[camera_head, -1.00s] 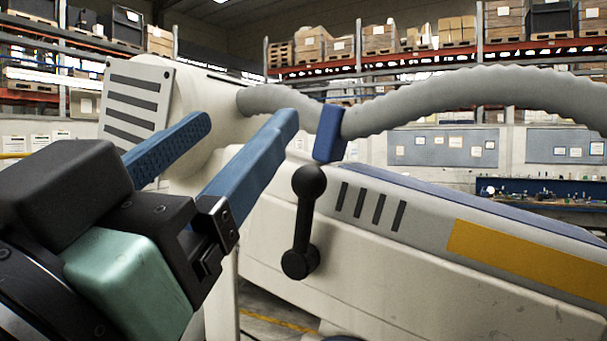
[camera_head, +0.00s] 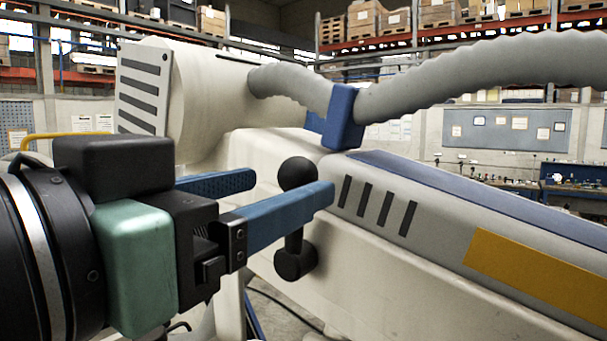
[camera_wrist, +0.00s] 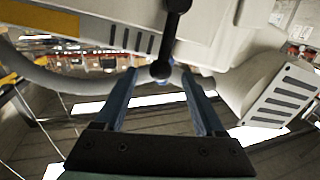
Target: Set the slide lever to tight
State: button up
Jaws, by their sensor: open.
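The slide lever is a black bar with a round ball at each end. In the head view its upper ball (camera_head: 297,173) and lower ball (camera_head: 295,262) show, and the bar between is partly hidden by my near finger. It stands close to upright on the side of the white microscope arm (camera_head: 340,240). My gripper (camera_head: 291,184) is open, its two blue fingers reaching to the lever. In the wrist view, one lever ball (camera_wrist: 160,70) lies between the fingertips (camera_wrist: 159,74), with a gap on both sides. I cannot tell any lever marking.
A grey ribbed hose (camera_head: 490,75) runs above the arm, held by a blue clip (camera_head: 343,117). A slotted panel (camera_head: 142,90) is at upper left, and a yellow plate (camera_head: 535,270) is at right. Shelves with boxes stand far behind.

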aim_at(287, 183)
jog(key=x, duration=0.4)
jog(key=shift+w+d, duration=0.2)
jog(key=shift+w, duration=0.15)
grip_shut()
dwell(1.2)
